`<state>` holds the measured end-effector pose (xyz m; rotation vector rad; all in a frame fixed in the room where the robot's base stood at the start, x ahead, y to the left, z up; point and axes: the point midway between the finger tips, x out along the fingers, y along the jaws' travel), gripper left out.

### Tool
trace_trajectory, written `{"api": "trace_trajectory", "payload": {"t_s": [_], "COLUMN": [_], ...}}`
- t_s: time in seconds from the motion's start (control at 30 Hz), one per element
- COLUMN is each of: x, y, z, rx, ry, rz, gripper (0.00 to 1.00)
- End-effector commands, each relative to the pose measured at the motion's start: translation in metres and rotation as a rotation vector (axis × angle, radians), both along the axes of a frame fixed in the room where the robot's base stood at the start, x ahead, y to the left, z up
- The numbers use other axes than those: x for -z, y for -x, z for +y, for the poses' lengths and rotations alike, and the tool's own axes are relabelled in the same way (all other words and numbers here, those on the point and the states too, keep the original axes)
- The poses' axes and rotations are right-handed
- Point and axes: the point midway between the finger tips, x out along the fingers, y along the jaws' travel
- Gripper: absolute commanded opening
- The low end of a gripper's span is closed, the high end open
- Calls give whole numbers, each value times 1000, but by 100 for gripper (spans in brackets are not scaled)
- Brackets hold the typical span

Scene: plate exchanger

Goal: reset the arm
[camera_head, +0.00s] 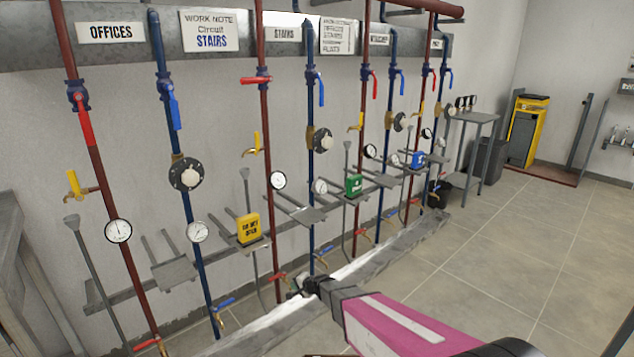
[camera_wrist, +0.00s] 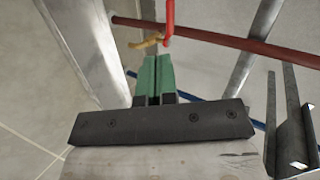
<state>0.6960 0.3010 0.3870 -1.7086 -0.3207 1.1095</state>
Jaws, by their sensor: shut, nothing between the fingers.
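My arm reaches in from the lower right of the head view, with a magenta link. My gripper (camera_head: 308,286) is at its far end, low in front of the pipes and near the long grey kerb. In the wrist view my gripper (camera_wrist: 156,78) shows two green fingers side by side, shut with nothing between them. Beyond the fingers are a red pipe (camera_wrist: 225,40) with a red lever (camera_wrist: 169,18) and a brass fitting (camera_wrist: 147,41). A blue pipe runs behind them.
Red and blue pipes with valves and gauges line the wall. A yellow tag box (camera_head: 248,229), a green one (camera_head: 353,185) and a blue one (camera_head: 417,160) sit on small shelves. The grey kerb (camera_head: 385,256) runs along the floor. Open tiled floor (camera_head: 500,250) lies to the right.

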Motion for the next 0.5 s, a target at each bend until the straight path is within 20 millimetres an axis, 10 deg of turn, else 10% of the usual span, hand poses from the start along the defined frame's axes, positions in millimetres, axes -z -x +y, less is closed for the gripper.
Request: {"api": "trace_trajectory", "payload": {"t_s": [0.5], "x": [-122], "y": [124], "z": [-155], "rx": [-462], "ry": [509], "rz": [83], "gripper": [0]}}
